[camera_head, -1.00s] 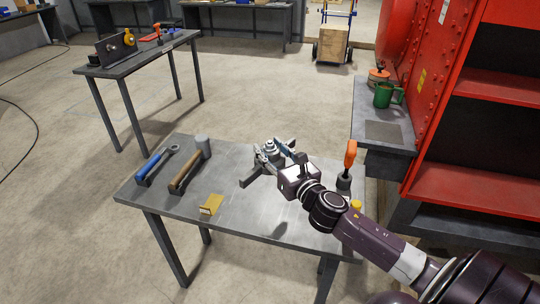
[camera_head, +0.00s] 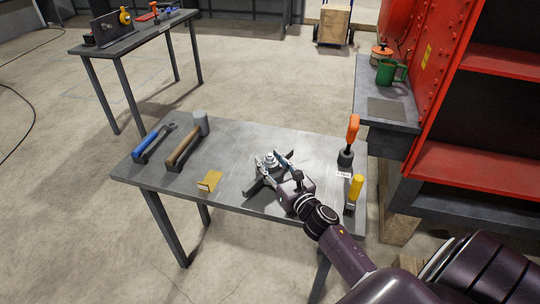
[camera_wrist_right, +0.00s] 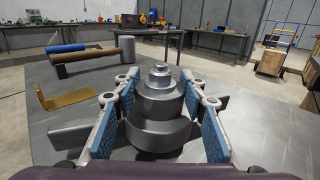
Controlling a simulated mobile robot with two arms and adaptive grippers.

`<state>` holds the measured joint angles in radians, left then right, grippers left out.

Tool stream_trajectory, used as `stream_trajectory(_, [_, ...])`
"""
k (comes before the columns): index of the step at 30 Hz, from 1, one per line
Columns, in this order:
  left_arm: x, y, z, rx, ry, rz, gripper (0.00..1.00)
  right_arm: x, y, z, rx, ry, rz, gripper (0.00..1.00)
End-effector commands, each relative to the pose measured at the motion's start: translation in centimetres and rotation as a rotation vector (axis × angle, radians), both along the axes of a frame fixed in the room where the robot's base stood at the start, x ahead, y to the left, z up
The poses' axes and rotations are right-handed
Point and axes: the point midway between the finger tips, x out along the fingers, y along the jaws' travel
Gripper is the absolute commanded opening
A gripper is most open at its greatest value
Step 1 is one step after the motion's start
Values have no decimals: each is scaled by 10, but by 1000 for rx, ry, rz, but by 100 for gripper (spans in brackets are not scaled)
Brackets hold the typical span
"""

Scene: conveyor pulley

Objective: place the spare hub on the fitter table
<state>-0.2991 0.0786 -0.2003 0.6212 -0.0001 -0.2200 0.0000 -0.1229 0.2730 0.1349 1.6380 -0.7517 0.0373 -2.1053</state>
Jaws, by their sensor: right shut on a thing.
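The spare hub (camera_wrist_right: 158,110) looks like a grey stepped cylinder with a nut-like top in the right wrist view. It also shows in the head view (camera_head: 269,160). My right gripper (camera_head: 272,171) is shut on it, with blue pads (camera_wrist_right: 212,128) on both sides. The hub is upright, over the near grey table (camera_head: 235,193), which I take as the fitter table. I cannot tell whether its base touches the top. Flat grey bars (camera_wrist_right: 60,144) stick out low on both sides. My left gripper is out of view.
A side bench with a green mug (camera_head: 386,72) and a red cabinet (camera_head: 475,140) stand right.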

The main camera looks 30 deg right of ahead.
Motion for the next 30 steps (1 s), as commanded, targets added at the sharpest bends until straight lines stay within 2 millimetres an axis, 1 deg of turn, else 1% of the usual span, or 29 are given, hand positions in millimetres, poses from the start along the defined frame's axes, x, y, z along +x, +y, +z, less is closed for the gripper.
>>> stream_trajectory(4, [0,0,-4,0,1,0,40,2,1,-7,1,-13,3,0])
stream_trajectory(14, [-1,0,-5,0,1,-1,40,1,1,-9,-1,-13,4,0])
stream_trajectory(15, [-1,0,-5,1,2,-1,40,0,1,-15,0,-1,1,41])
stream_trajectory(18, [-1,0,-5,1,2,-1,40,0,1,-15,0,-1,1,52])
stream_trajectory(19, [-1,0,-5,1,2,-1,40,0,1,-15,1,-1,1,55])
stream_trajectory(20, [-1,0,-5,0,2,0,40,0,1,-15,0,-1,1,56])
stream_trajectory(29, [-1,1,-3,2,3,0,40,0,1,-13,0,-1,1,56])
stream_trajectory(30, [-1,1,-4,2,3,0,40,-3,1,-14,0,-1,1,56])
